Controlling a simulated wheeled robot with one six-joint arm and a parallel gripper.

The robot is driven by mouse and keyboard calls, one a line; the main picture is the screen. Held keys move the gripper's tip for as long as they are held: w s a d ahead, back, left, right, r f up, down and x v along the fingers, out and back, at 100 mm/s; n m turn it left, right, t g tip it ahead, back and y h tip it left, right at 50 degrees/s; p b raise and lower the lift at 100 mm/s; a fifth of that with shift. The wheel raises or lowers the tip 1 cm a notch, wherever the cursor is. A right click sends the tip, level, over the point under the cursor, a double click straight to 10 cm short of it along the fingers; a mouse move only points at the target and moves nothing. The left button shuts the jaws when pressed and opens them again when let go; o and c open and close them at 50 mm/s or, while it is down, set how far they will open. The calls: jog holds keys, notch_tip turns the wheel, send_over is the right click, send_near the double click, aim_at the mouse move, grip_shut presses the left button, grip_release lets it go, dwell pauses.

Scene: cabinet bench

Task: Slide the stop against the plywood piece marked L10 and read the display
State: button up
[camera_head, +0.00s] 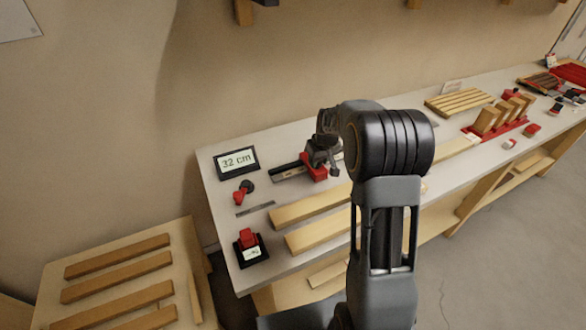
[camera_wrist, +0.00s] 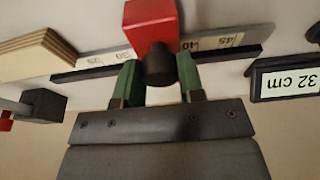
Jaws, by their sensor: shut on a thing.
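The red stop (camera_head: 313,168) sits on a dark measuring rail (camera_head: 287,171); both also show in the wrist view, the stop (camera_wrist: 150,24) on the rail (camera_wrist: 98,67) with its numbered scale. My gripper (camera_head: 323,150) is over the stop. In the wrist view its green fingers (camera_wrist: 159,72) are shut on the stop's black knob. A piece with layered plywood edges (camera_wrist: 36,56) lies left of the stop in the wrist view, with a gap between them; no L10 mark is legible. The display (camera_head: 237,160) reads 32 cm, upside down in the wrist view (camera_wrist: 289,84).
Pale boards (camera_head: 310,204) lie along the bench front. A red-handled item (camera_head: 243,192) and a black-and-red block (camera_head: 249,247) stand at the left end. A slatted rack (camera_head: 459,102) and a red holder with wooden blocks (camera_head: 500,117) are at right. My arm hides the middle bench.

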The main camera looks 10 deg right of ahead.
jog(key=shift+w+d, duration=0.2)
jog(key=shift+d, duration=0.85)
jog(key=shift+w+d, duration=0.25)
jog(key=shift+d, duration=0.75)
jog(key=shift+w+d, duration=0.2)
jog(key=shift+d, duration=0.95)
jog(key=shift+w+d, duration=0.2)
jog(key=shift+d, duration=0.8)
jog(key=shift+w+d, duration=0.2)
jog(key=shift+d, duration=0.75)
jog(key=o, duration=0.8)
jog(key=shift+c, duration=0.2)
jog(key=shift+r, duration=0.15)
notch_tip(320, 180, up, 9)
jog(key=p, duration=0.5)
jog(key=shift+p, duration=0.4)
